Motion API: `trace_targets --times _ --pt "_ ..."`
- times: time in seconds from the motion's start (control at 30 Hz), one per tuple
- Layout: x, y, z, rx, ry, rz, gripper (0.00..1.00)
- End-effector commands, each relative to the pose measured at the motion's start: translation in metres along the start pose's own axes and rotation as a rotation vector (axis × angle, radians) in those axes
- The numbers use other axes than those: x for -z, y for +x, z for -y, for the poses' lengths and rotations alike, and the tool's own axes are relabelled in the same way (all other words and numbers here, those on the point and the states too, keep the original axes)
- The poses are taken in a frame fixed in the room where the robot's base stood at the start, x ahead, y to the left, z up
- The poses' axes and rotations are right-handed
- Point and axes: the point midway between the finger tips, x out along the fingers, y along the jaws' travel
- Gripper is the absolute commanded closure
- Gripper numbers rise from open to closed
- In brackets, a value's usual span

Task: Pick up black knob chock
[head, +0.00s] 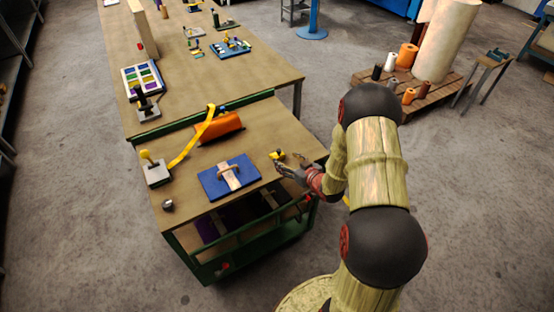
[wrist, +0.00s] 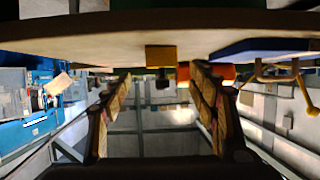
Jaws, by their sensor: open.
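A small yellow block with a black knob (head: 277,154), which looks like the black knob chock, sits on the cart's top near its right edge. In the wrist view, which is upside down, the yellow block (wrist: 161,55) hangs from the tabletop with its dark knob pointing down. My gripper (head: 287,168) is open and empty, low at the cart's right edge, close to the block. In the wrist view my gripper's fingers (wrist: 160,78) stand on either side of the knob's line, with the block beyond their tips. Contact is not visible.
Another black-knobbed block (head: 147,112) stands on the long table behind.

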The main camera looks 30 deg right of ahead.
Motion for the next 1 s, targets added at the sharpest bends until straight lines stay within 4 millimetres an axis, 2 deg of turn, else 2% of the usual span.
trace_targets --times 0.27,0.5,0.77,1.0 --pt "-0.002 0.024 0.003 0.002 -0.001 0.002 0.41" --pt "-0.002 0.057 0.004 0.0 0.0 0.002 0.41" --pt "0.0 0.061 0.003 -0.001 0.0 0.001 0.41" --pt "0.0 0.061 0.003 -0.001 0.0 0.002 0.55"
